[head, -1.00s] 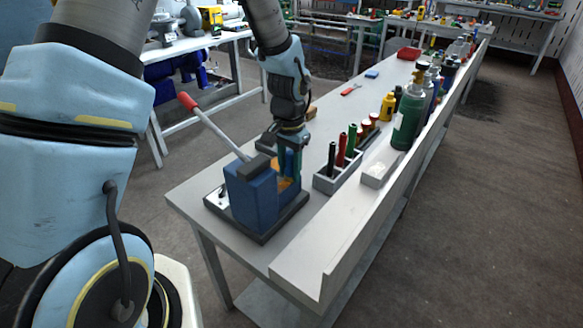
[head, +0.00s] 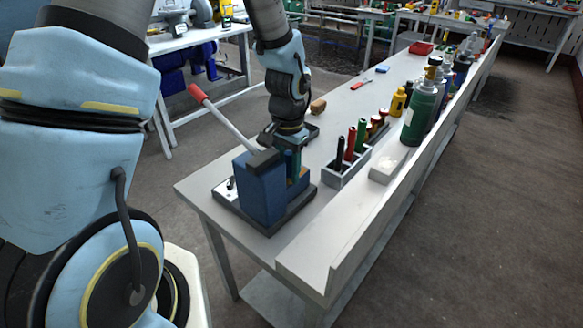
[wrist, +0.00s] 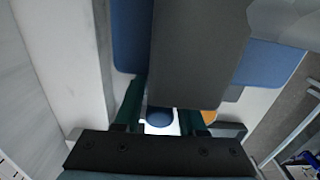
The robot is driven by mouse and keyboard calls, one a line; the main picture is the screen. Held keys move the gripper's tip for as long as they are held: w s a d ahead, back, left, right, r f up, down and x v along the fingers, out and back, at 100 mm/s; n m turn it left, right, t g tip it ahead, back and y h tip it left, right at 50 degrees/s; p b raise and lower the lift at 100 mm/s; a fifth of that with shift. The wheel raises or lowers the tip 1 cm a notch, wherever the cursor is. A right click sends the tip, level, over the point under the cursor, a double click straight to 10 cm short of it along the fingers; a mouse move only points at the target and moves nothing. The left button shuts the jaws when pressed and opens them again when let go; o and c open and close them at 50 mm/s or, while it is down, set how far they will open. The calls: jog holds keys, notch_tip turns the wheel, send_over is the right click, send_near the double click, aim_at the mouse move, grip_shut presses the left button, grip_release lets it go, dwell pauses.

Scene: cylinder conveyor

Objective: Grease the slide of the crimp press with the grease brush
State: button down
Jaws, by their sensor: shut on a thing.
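The crimp press (head: 259,191) is a blue block on a dark base at the near end of the bench, with a raised lever ending in a red grip (head: 197,93). My gripper (head: 290,158) is just behind the press, low and partly hidden by its lever block. In the wrist view my gripper (wrist: 163,118) has its green fingers on either side of a blue rounded end (wrist: 159,118), apparently the grease brush handle. The brush's bristles are hidden. The slide cannot be made out clearly. An orange part (head: 303,172) shows beside the gripper at the press.
A grey holder (head: 343,180) with black, red and green handles stands close right of the press. A white block (head: 387,168) lies on the ledge. Bottles (head: 419,118) line the bench's right side. A brown block (head: 318,106) lies behind the gripper. The bench's left-middle is mostly clear.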

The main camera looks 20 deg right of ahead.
jog(key=shift+a, duration=0.1)
jog(key=shift+s+a, duration=0.4)
jog(key=shift+a, duration=0.3)
notch_tip(320, 180, up, 9)
jog(key=p, duration=0.7)
dwell(0.4)
